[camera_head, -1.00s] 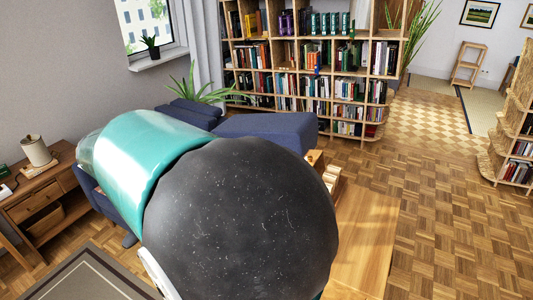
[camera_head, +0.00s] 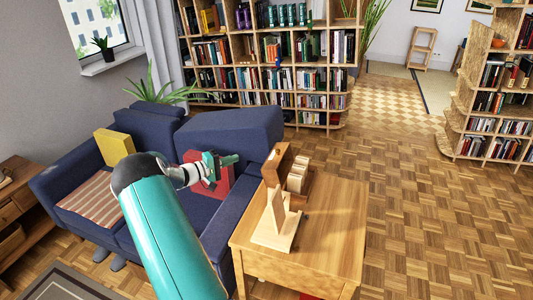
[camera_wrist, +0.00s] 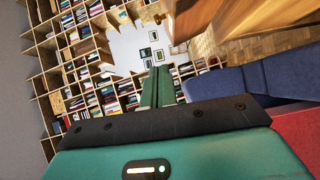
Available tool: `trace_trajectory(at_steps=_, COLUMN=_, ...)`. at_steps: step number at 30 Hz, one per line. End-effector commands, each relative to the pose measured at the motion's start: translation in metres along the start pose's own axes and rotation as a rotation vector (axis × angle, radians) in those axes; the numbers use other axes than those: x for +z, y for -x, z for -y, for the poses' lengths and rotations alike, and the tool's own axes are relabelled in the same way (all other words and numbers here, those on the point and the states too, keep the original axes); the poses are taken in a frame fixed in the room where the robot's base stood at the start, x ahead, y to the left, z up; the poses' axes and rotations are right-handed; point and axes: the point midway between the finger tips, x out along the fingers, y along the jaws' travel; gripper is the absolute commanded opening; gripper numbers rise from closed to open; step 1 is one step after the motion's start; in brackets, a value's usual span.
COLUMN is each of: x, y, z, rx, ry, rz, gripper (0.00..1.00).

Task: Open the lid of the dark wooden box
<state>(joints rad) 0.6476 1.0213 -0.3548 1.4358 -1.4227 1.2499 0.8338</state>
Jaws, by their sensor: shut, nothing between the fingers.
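A brown wooden box-like piece (camera_head: 307,186), darker than the table, sits toward the far side of the wooden side table (camera_head: 335,225). Pale wooden blocks (camera_head: 297,172) stand at it and a brown upright panel (camera_head: 272,168) is beside it. I cannot tell which part is a lid. My gripper (camera_head: 236,158) is left of these, apart from them, above the sofa and in front of a red cushion (camera_head: 217,183). Its fingers are together and empty; they also show green in the wrist view (camera_wrist: 157,73). Brown wood fills the wrist view's top right.
A pale wooden stand (camera_head: 277,226) stands on the table in front of the box-like piece. The blue sofa (camera_head: 238,127) borders the table on the left. A bookcase (camera_head: 270,80) is behind. Parquet floor on the right is open.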

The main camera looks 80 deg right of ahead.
Motion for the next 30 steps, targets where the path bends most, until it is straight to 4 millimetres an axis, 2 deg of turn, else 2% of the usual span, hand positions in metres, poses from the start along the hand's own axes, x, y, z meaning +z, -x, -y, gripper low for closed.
trace_trajectory(at_steps=3, x=-0.004, y=-0.015, z=0.011, rx=0.047, ry=0.009, rz=-0.006, gripper=0.0)
trace_trajectory(at_steps=8, x=-0.006, y=-0.027, z=0.012, rx=0.058, ry=0.009, rz=-0.009, gripper=0.0)
trace_trajectory(at_steps=11, x=-0.005, y=-0.041, z=0.011, rx=0.056, ry=0.01, rz=-0.007, gripper=0.0)
trace_trajectory(at_steps=23, x=-0.005, y=-0.119, z=0.007, rx=0.056, ry=0.01, rz=-0.006, gripper=0.0)
trace_trajectory(at_steps=30, x=0.018, y=-0.14, z=0.005, rx=0.054, ry=0.01, rz=-0.008, gripper=0.0)
